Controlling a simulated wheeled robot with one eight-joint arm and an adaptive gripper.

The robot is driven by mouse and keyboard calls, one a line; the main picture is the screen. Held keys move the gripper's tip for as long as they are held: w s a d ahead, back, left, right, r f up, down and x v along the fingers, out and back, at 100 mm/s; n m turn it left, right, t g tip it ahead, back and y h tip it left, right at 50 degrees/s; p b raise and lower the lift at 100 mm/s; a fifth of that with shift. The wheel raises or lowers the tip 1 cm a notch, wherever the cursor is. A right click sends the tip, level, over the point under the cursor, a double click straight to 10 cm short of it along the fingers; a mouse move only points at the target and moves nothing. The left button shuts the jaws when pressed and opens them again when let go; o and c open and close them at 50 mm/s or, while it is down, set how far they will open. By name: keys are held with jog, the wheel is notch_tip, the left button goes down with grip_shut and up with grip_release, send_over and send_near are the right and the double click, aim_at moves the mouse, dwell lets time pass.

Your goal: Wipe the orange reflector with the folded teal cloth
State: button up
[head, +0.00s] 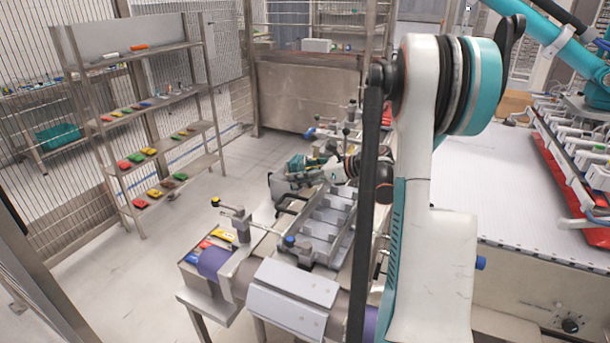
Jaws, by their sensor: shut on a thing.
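My gripper (287,196) is small in the head view, at the end of my arm, beside the grey slotted fixture in the middle. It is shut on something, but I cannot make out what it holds. A small teal patch shows by my wrist; I cannot tell whether it is cloth or part of the arm. I cannot pick out the folded teal cloth or the orange reflector for certain. My large white and teal arm link hides much of the scene right of the middle.
A grey slotted fixture (322,232) stands beside a roller with purple ends (212,263). A shelf rack (162,99) with several coloured items stands at the left. A white work surface (520,180) and red trays (568,185) are at the right. The floor between rack and fixture is clear.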

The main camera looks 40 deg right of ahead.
aim_at(305, 168)
jog(key=shift+w+a, duration=0.25)
jog(key=shift+w, duration=0.35)
jog(key=shift+d, duration=0.15)
jog(key=shift+w+d, duration=0.25)
jog(key=shift+d, duration=0.45)
jog(key=shift+w+d, duration=0.2)
jog(key=shift+d, duration=0.45)
jog(key=d, duration=0.1)
jog(key=w+d, duration=0.1)
jog(key=d, duration=0.1)
jog(key=shift+w+b, duration=0.25)
jog(key=shift+b, duration=0.1)
jog(key=shift+a, duration=0.1)
jog(key=shift+s+a+b, duration=0.1)
jog(key=shift+s+a, duration=0.3)
jog(key=shift+a, duration=0.6)
jog(key=shift+s+a+b, duration=0.15)
jog(key=shift+s+a, duration=0.25)
jog(key=shift+a, duration=0.6)
jog(key=shift+s+a+b, duration=0.1)
jog(key=shift+s+a, duration=0.3)
jog(key=shift+a, duration=0.6)
